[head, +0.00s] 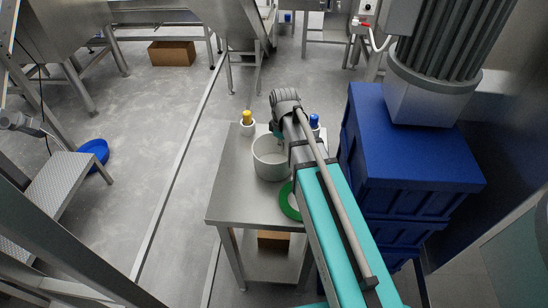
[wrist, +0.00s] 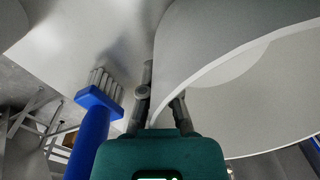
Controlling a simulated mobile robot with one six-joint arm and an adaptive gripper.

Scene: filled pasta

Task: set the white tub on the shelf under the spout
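The white tub (head: 268,158) stands upright on the small steel table in the head view. My gripper (head: 279,131) is at its far right rim, partly hidden by my wrist. In the wrist view the tub (wrist: 235,45) fills the upper right, and my gripper's fingers (wrist: 162,95) straddle its wall. One finger is outside, close against the wall; the other goes in past the rim and its tip is hidden. I cannot tell whether they press on the wall. I cannot make out the spout or the shelf meant by the task.
On the steel table (head: 228,200) stand a yellow-topped item (head: 247,119) and a blue-topped item (head: 314,122); a green ring (head: 287,203) lies near the tub. A blue-handled brush (wrist: 95,125) is beside my gripper. Blue crates (head: 405,150) are stacked at right.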

